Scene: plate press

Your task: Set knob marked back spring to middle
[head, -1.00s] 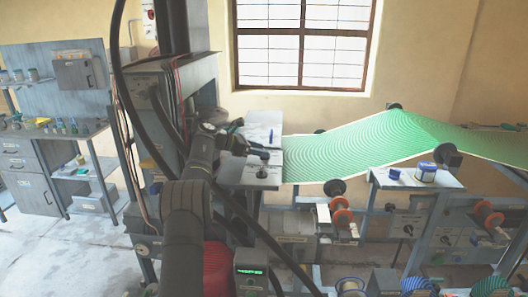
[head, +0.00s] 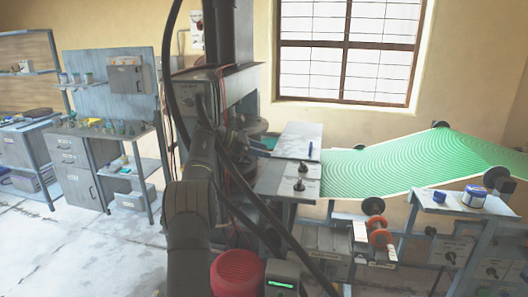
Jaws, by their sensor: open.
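Two small black knobs stand on the grey plate beside the press: a rear knob (head: 302,168) and a front knob (head: 299,185). Their markings are too small to read, so I cannot tell which one, if either, is marked back spring. Which way they point is also unclear. My gripper (head: 232,126) is in front of the press, left of and apart from both knobs. It is dark against the machine, its fingers are hard to make out, and it is open with nothing seen in it.
The press (head: 222,88) stands close behind my arm, with dark cables hanging around it. A green patterned sheet (head: 400,165) runs off to the right. A side table (head: 455,207) holds a blue-and-white tin (head: 474,196). Open floor lies at the left.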

